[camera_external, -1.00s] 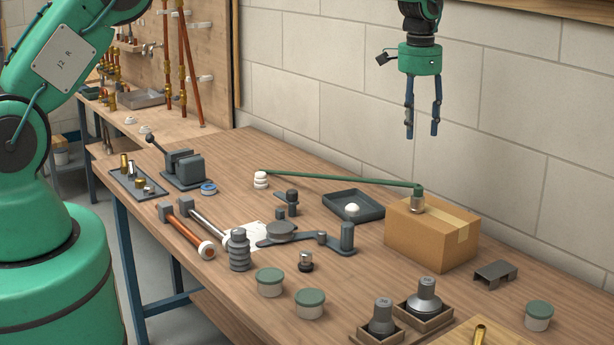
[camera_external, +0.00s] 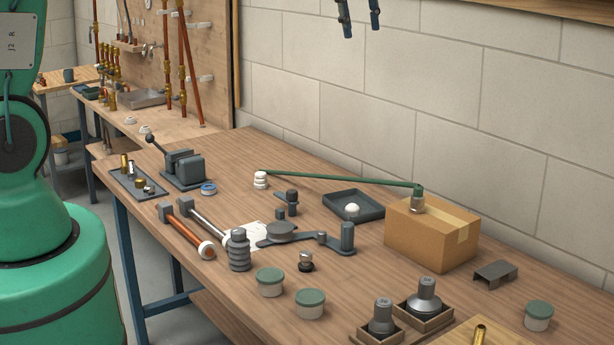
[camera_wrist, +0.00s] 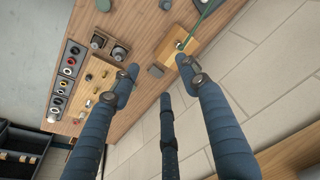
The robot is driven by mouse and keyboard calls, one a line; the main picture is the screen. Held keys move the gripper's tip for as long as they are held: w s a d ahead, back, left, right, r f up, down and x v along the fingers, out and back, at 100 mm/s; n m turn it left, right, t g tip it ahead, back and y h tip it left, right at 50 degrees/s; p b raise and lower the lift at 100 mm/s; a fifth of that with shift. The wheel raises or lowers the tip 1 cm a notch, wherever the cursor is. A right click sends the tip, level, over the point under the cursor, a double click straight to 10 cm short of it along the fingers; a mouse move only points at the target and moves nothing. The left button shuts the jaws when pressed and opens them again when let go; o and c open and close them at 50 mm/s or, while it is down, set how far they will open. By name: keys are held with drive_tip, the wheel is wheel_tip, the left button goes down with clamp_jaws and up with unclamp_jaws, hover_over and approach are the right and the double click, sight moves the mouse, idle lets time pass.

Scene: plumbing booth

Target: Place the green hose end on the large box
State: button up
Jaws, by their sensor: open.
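The green hose (camera_external: 330,178) runs from a white stacked fitting (camera_external: 261,180) on the bench to the large cardboard box (camera_external: 420,238). Its green end with a metal collar (camera_external: 417,201) stands upright on top of the box, near the left corner. My gripper (camera_external: 359,30) is at the top edge of the external view, high above the bench; only its fingertips show. It is open and empty, well apart from the hose. In the wrist view its blue fingers are spread, with the box (camera_wrist: 178,52) and green hose (camera_wrist: 207,20) far below.
A dark tray (camera_external: 375,207) with a white knob lies left of the box. A dark bracket (camera_external: 495,274), lidded tubs (camera_external: 310,303) and boxed grey fittings (camera_external: 424,299) stand in front. A stone wall (camera_external: 480,110) is behind the bench.

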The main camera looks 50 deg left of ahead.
drive_tip(key=s+r+t, duration=0.1)
drive_tip(key=s+r, duration=0.5)
drive_tip(key=s, duration=0.5)
drive_tip(key=s+f+n+t, duration=0.2)
drive_tip(key=s, duration=2.5)
drive_tip(key=shift+s, duration=0.4)
drive_tip(key=shift+f, duration=0.1)
wheel_tip(320, 180, down, 17)
drive_tip(key=b, duration=1.7)
